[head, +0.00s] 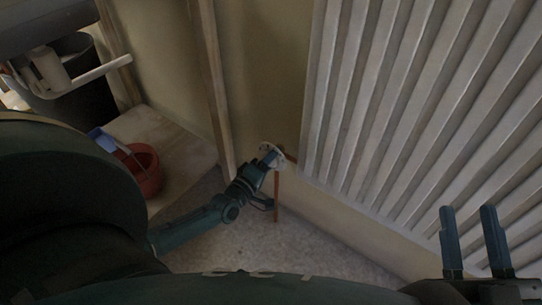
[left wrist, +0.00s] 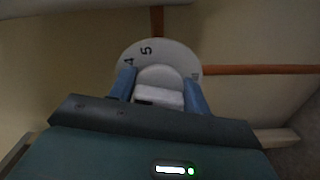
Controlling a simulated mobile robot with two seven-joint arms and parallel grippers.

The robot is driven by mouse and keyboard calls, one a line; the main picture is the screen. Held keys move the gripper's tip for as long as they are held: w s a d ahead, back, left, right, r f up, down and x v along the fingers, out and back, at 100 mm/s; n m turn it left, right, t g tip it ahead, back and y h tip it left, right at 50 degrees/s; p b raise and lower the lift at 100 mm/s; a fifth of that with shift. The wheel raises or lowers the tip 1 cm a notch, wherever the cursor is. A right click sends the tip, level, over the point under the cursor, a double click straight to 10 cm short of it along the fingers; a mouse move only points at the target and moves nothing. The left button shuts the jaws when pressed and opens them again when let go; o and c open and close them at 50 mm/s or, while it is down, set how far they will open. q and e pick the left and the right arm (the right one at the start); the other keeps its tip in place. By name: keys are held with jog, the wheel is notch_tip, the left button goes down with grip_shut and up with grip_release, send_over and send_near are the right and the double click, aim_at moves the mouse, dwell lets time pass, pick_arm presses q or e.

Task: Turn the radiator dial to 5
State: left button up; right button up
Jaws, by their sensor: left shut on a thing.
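The radiator dial (head: 265,147) is a small white disc at the lower left corner of the radiator (head: 400,110). In the left wrist view the dial (left wrist: 172,52) shows the numbers 4 and 5 near its upper left rim; 5 is just left of the top. My left gripper (head: 270,159) is shut on the dial's white raised grip (left wrist: 160,78), with one blue finger on each side. My right gripper (head: 468,210) is open and empty, low at the right in front of the radiator.
A copper pipe (head: 277,190) runs down beside the dial. A wooden post (head: 212,80) stands left of it. A red bucket (head: 143,170) and a dark bin (head: 75,85) are at the left. The grey floor (head: 265,245) below is clear.

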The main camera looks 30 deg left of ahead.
pick_arm(q)
jog(key=m+p, duration=0.1)
jog(key=m, duration=0.2)
jog(key=shift+m, duration=0.4)
jog(key=shift+m+p, duration=0.4)
jog(key=shift+a+f+m, duration=0.1)
jog(key=shift+m, duration=0.4)
jog(key=m+p, duration=0.1)
jog(key=m, duration=0.1)
jog(key=shift+m, duration=1.1)
jog(key=shift+a+f+m+p, duration=0.1)
jog(key=shift+m+p, duration=0.4)
jog(key=shift+m, duration=0.5)
pick_arm(e)
jog(key=shift+s+d+f+m+g+h, duration=0.15)
jog(key=shift+s+f+g+h, duration=0.1)
jog(key=shift+f+h, duration=0.25)
jog(key=shift+s+a+f+m+g+h, duration=0.15)
jog(key=shift+s+f+g+h, duration=0.1)
jog(key=shift+f+h, duration=0.2)
pick_arm(q)
jog(key=shift+m, duration=0.3)
pick_arm(e)
jog(key=shift+d+f, duration=0.15)
jog(key=shift+f, duration=0.05)
